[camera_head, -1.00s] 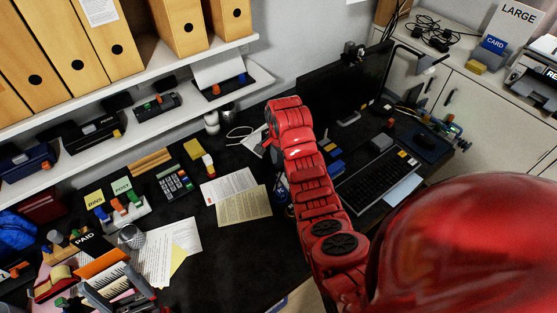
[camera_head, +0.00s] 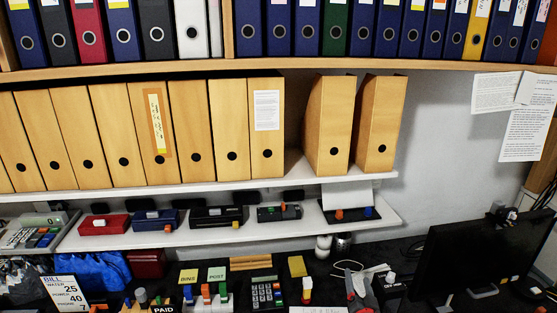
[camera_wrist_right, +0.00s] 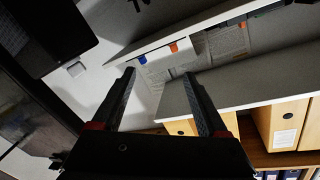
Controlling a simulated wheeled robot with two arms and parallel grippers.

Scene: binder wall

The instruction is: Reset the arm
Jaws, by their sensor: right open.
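My right gripper (camera_wrist_right: 159,73) is open in the right wrist view, with its two dark fingers apart and nothing between them. Beyond the fingertips are pale shelf boards, a white sheet (camera_wrist_right: 168,64) and small orange and blue items. My left gripper is in neither view.
Wooden magazine files (camera_head: 231,135) stand on a white shelf, with a lower shelf (camera_head: 290,235) of staplers and punches beneath. Coloured binders (camera_head: 335,30) fill the top shelf. A dark monitor (camera_head: 470,262) stands at right. Desk items crowd the bottom edge.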

